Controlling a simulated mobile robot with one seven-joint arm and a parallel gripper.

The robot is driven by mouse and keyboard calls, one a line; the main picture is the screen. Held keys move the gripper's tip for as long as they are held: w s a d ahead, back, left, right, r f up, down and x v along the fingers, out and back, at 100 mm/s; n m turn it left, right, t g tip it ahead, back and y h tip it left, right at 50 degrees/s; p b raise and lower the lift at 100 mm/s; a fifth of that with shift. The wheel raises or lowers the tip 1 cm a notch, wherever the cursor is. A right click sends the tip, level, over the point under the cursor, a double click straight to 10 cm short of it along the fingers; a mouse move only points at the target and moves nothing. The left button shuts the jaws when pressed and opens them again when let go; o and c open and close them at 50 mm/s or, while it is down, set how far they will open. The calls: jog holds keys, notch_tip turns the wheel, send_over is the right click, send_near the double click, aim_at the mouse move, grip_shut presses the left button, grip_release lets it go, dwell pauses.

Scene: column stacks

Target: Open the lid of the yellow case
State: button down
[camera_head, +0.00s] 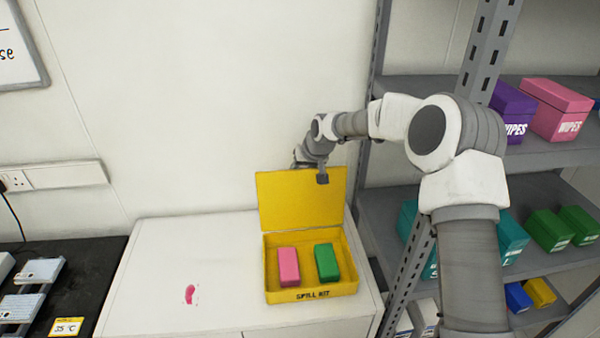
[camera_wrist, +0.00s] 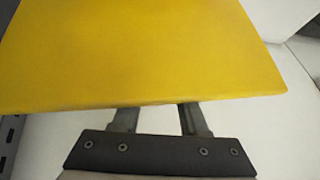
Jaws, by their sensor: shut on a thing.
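The yellow case (camera_head: 312,293), marked "SPILL KIT", sits on the white cabinet top. Its lid (camera_head: 300,199) stands raised, close to upright, at the back of the case. A pink block (camera_head: 289,267) and a green block (camera_head: 327,262) lie inside. My gripper (camera_head: 322,178) is at the upper right part of the lid's top edge, shut on the lid. In the wrist view the lid (camera_wrist: 140,55) fills the upper part, and the fingers of my gripper (camera_wrist: 160,112) reach to its edge; their tips are hidden behind it.
A grey shelf rack (camera_head: 545,152) with several coloured boxes stands at the right. A black bench (camera_head: 90,265) is at the left. The wall is close behind the lid.

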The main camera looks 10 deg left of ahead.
jog(key=shift+s+d+f, duration=0.15)
jog(key=shift+s+f, duration=0.05)
jog(key=shift+f, duration=0.35)
jog(key=c, duration=0.8)
grip_release()
jog(key=o, duration=0.3)
jog(key=shift+w, duration=0.15)
jog(key=shift+o, duration=0.2)
jog(key=shift+r, duration=0.25)
jog(key=shift+r, duration=0.2)
jog(key=b+v, duration=0.2)
jog(key=v, duration=1.5)
jog(key=shift+f, duration=0.1)
